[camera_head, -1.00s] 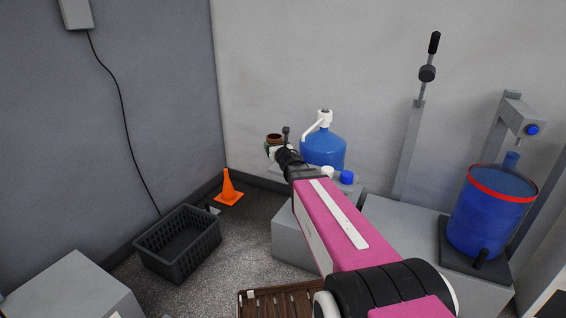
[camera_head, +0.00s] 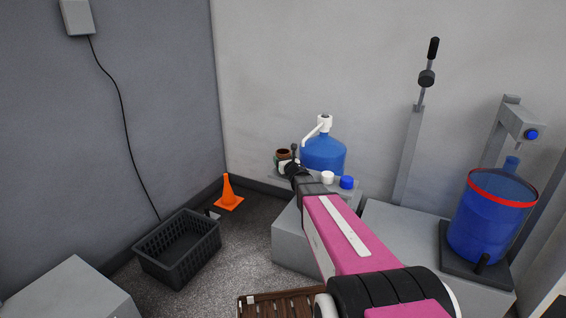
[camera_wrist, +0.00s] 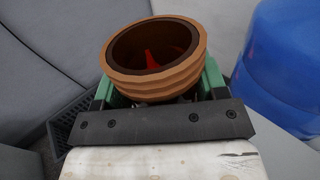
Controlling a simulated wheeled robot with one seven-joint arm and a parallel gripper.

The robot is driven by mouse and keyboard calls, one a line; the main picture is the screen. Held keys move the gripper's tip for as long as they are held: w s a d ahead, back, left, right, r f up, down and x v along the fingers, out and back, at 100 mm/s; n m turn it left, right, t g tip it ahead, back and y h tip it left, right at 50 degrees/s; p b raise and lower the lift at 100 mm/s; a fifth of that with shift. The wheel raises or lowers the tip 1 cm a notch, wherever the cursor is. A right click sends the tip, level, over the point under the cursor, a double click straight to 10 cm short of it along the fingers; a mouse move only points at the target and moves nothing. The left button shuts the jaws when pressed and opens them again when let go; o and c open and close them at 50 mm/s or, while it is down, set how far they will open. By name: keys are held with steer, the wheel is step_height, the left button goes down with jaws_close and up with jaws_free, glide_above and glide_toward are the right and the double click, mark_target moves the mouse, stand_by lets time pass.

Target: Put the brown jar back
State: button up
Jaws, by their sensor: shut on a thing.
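The brown jar (camera_wrist: 155,88) has a ribbed tan outside and a dark, open mouth. A red-orange patch shows inside the mouth; I cannot tell what it is. My gripper (camera_wrist: 155,97) is shut on the jar, with green fingers on either side of it, and the jar looks roughly upright. In the head view the jar (camera_head: 283,152) is small, at the far end of my arm, left of the blue water jug (camera_head: 322,155). My gripper (camera_head: 285,163) partly hides it. I cannot tell whether the jar's base touches anything.
The blue jug with a white pump stands close to the jar's right. A white cap (camera_head: 327,177) and a blue cap (camera_head: 347,182) sit before it on the grey block (camera_head: 291,238). An orange cone (camera_head: 228,194) and a black basket (camera_head: 178,250) are on the floor at left.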

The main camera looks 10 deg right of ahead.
steer(key=shift+f, duration=0.4)
steer(key=shift+f, duration=0.1)
steer(key=o, duration=1)
steer(key=shift+s, duration=0.25)
steer(key=v, duration=1.1)
steer(key=shift+s+d, duration=0.2)
steer(key=shift+s, duration=0.05)
